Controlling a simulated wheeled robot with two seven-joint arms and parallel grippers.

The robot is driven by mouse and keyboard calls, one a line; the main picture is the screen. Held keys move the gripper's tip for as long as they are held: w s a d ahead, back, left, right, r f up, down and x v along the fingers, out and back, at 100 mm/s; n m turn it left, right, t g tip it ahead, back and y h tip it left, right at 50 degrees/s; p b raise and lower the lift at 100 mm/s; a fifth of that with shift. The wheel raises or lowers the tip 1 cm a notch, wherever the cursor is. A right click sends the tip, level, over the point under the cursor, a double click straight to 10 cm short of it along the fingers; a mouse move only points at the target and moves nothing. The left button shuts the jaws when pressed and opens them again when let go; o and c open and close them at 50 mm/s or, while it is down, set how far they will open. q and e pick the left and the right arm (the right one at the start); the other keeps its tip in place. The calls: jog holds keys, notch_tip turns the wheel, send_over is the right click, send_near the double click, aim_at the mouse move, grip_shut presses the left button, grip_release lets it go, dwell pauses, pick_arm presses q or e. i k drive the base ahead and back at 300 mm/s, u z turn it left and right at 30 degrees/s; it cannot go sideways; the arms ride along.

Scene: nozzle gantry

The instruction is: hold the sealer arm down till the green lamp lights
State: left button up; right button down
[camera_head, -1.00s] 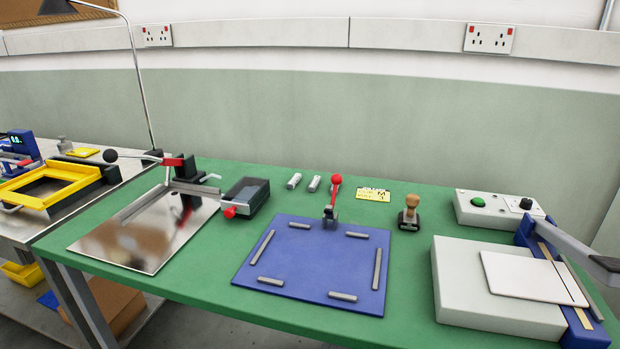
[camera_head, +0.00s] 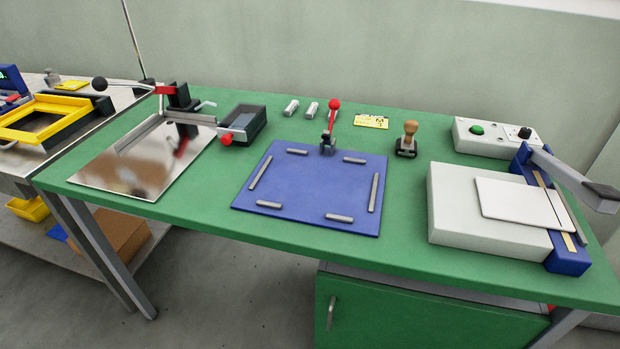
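The sealer stands at the right of the green table, with a white bed (camera_head: 480,222) and a blue base (camera_head: 566,258). Its grey sealer arm (camera_head: 568,172) is raised and slopes down to the right, ending in a dark grip pad (camera_head: 601,197). A white flat piece (camera_head: 520,203) lies on the bed and reaches over the sealing strip. Behind it is a control box (camera_head: 495,136) with a green lamp or button (camera_head: 477,129) and a black knob; I cannot tell if the green part is lit. Neither gripper is in view.
A blue board (camera_head: 310,190) with grey bars and a red-knobbed clamp (camera_head: 333,104) lies mid-table. A wooden-handled stamp (camera_head: 408,140) and a yellow card (camera_head: 371,121) stand behind. A mirror-like plate (camera_head: 140,165) is at left. A green cabinet (camera_head: 420,312) sits under the table.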

aim_at(604, 199)
jog(key=z, duration=0.95)
jog(key=k, duration=1.35)
jog(key=i, duration=0.6)
jog(key=z, duration=0.9)
jog(key=i, duration=1.1)
jog(key=u, duration=0.1)
